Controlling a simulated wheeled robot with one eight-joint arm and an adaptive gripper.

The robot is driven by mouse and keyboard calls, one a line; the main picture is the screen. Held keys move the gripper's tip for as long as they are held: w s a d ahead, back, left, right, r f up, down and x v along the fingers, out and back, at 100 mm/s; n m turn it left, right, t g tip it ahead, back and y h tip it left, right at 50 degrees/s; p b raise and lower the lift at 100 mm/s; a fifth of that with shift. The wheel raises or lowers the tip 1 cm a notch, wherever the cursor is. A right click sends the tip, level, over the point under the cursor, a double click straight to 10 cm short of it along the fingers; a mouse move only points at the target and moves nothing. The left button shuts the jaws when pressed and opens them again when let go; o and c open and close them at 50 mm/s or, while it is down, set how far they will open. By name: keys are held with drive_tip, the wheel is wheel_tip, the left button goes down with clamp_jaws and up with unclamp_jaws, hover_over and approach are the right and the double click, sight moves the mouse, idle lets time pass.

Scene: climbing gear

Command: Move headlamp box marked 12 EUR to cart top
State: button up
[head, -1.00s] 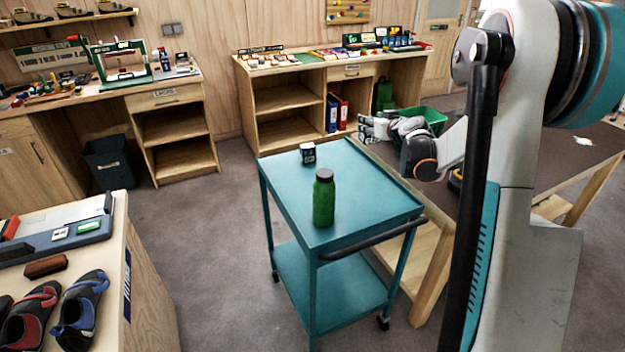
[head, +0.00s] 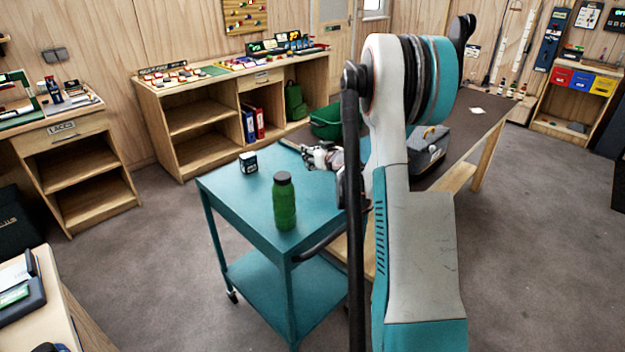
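A small black box with a white label (head: 248,163) stands on the teal cart top (head: 238,195), near its far left side. It looks like the headlamp box, but its marking is too small to read. A green bottle with a dark cap (head: 284,203) stands upright on the same top, nearer to me. My gripper (head: 314,155) is at the cart's far right edge, to the right of the box and apart from it. My arm partly hides it, and its finger opening is unclear. I see nothing held in it.
A dark-topped table (head: 470,125) stands right of the cart, with a green crate (head: 326,122) and a grey case (head: 428,150) on it. A wooden counter (head: 190,83) is behind. My arm hides part of the cart's right side.

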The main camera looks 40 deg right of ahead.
wheel_tip(320, 180, down, 9)
drive_tip(key=shift+f+b, duration=0.1)
drive_tip(key=shift+b, duration=1.15)
drive_tip(key=shift+f, duration=0.2)
drive_tip(key=o, duration=1.2)
drive_tip(key=shift+o, duration=0.2)
drive_tip(key=shift+r, duration=0.1)
drive_tip(key=shift+r, duration=0.2)
drive_tip(key=p+v, duration=0.2)
drive_tip(key=v, duration=1)
drive_tip(key=shift+p, duration=0.3)
drive_tip(key=shift+d+f, duration=0.1)
drive_tip(key=shift+f, duration=0.05)
